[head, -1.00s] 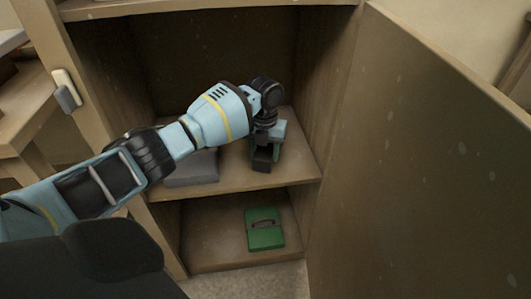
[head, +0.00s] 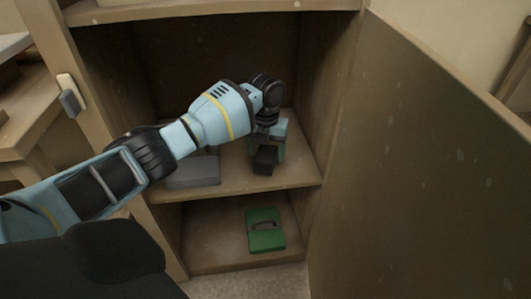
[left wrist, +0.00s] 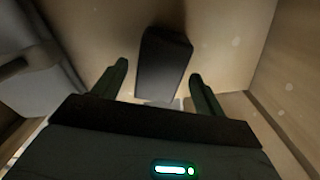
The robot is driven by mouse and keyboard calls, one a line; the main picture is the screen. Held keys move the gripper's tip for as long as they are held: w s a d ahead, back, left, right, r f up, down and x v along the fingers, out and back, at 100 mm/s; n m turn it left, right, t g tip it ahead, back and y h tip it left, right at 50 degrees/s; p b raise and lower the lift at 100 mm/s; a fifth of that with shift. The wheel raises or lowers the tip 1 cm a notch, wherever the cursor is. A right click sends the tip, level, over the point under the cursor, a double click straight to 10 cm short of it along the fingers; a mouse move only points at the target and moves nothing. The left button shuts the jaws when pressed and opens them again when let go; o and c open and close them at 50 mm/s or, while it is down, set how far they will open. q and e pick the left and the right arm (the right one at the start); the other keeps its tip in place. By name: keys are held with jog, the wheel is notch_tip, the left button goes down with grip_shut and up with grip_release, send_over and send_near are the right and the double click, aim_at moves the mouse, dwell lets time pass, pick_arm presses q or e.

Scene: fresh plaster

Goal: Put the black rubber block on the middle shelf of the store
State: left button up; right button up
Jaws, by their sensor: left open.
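The black rubber block (head: 265,160) stands on the middle shelf (head: 225,182) of the open wooden store, near the right side of the shelf. My left gripper (head: 267,148) reaches in over the middle shelf and is open. In the left wrist view the black block (left wrist: 163,65) lies between and just beyond the two spread fingertips (left wrist: 158,70), with a gap on each side. The block seems to rest on the shelf board, though its lower end is partly hidden by the gripper. My right gripper is in neither view.
A grey case (head: 193,172) lies left of the block on the same shelf, partly behind my arm. A green case (head: 265,232) lies on the bottom shelf. The store's door (head: 430,160) stands open at right. The right side wall (head: 322,110) is close to the gripper.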

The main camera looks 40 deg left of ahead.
aim_at(266, 153)
pick_arm(q)
notch_tip(266, 153, up, 11)
jog(key=p, duration=0.3)
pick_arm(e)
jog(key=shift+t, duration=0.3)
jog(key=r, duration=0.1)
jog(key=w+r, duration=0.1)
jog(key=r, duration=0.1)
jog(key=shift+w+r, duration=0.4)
pick_arm(q)
jog(key=shift+f, duration=0.1)
jog(key=shift+f, duration=0.1)
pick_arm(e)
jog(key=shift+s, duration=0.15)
